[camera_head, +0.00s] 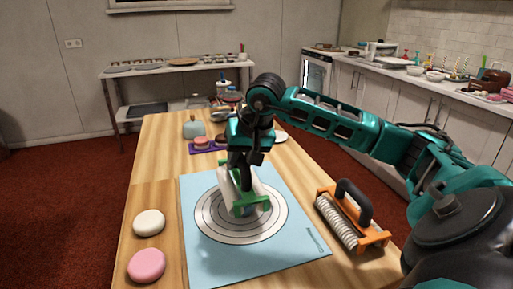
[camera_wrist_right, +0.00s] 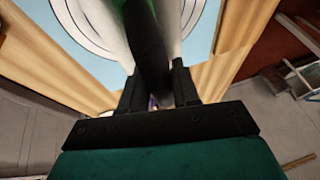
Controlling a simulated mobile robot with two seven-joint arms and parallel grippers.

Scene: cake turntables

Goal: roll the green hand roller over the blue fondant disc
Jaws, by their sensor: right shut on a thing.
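The green hand roller (camera_head: 249,207) has a green frame, a pale cylinder and a dark handle. It is over the printed rings of the light blue mat (camera_head: 292,254). My right gripper (camera_head: 240,172) points down and is shut on its handle. In the right wrist view the dark handle (camera_wrist_right: 150,48) stands between the fingers, with the pale cylinder beyond. A small blue-grey patch, likely the blue fondant disc (camera_head: 262,204), shows beside the roller; most of it is hidden. I cannot tell whether the roller touches it. My left gripper is in neither view.
An orange-framed ridged roller (camera_head: 342,226) with a black handle lies right of the mat. A white disc (camera_head: 149,223) and a pink disc (camera_head: 147,265) lie on the wooden table (camera_head: 160,178) at left. A purple tray (camera_head: 207,147) and a grey-green object (camera_head: 194,128) stand behind the mat.

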